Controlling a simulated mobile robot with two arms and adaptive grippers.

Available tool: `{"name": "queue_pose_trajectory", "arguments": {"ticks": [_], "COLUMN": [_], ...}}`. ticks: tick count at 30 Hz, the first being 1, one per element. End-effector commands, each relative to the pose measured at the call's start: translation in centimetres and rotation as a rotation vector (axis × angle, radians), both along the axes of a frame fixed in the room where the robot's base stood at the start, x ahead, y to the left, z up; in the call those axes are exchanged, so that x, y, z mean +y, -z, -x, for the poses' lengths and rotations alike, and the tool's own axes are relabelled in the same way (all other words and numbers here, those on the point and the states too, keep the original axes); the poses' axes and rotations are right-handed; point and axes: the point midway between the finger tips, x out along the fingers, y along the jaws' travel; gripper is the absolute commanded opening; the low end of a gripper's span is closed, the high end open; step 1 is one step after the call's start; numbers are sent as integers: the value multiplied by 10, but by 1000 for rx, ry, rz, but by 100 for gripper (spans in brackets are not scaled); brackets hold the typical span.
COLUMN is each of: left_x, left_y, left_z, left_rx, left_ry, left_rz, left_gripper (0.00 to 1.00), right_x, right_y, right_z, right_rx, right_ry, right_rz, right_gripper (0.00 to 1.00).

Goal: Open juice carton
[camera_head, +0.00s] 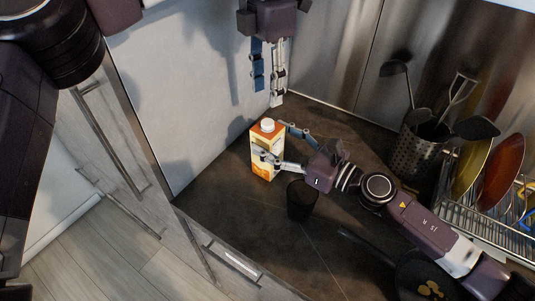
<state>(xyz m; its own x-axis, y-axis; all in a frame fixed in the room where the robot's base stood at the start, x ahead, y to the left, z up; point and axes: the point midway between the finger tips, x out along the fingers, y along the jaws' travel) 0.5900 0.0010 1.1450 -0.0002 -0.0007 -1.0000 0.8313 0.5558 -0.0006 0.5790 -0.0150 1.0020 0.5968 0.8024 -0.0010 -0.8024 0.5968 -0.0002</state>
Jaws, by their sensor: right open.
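The juice carton (264,163), orange and white with a white cap (267,125), stands upright on the dark countertop near the corner by the pale wall panel. My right gripper (272,141) reaches in from the right. Its fingers are spread, one on the far right side of the carton and one across its near side. Whether they touch the carton cannot be told. My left gripper (267,93) hangs above and behind the carton, pointing down. Its two fingers are a little apart, with nothing between them, and it is clear of the cap.
A dark cup (301,200) stands just below my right gripper. A metal utensil holder (418,152) and a dish rack (480,216) with plates stand at the right. A dark pan (425,277) lies at the lower right. The front counter is mostly clear.

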Motion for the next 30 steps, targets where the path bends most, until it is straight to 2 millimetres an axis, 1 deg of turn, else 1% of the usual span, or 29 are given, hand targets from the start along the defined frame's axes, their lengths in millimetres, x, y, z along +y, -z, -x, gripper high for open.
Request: {"name": "queue_pose_trajectory", "arguments": {"ticks": [1, 6, 16, 30], "left_x": [0, 0, 0, 0], "left_y": [0, 0, 0, 0], "left_z": [0, 0, 0, 0], "left_rx": [0, 0, 0, 0], "left_ry": [0, 0, 0, 0], "left_rz": [0, 0, 0, 0], "left_gripper": [38, 38, 38, 38], "right_x": [5, 14, 16, 16], "right_y": [-1, 0, 0, 0], "right_z": [-4, -10, -12, -11], "right_rx": [-1, 0, 0, 1], "right_ry": [0, 0, 0, 0], "right_rz": [-2, 0, 0, -1], "right_gripper": [65, 65, 64, 12]}}
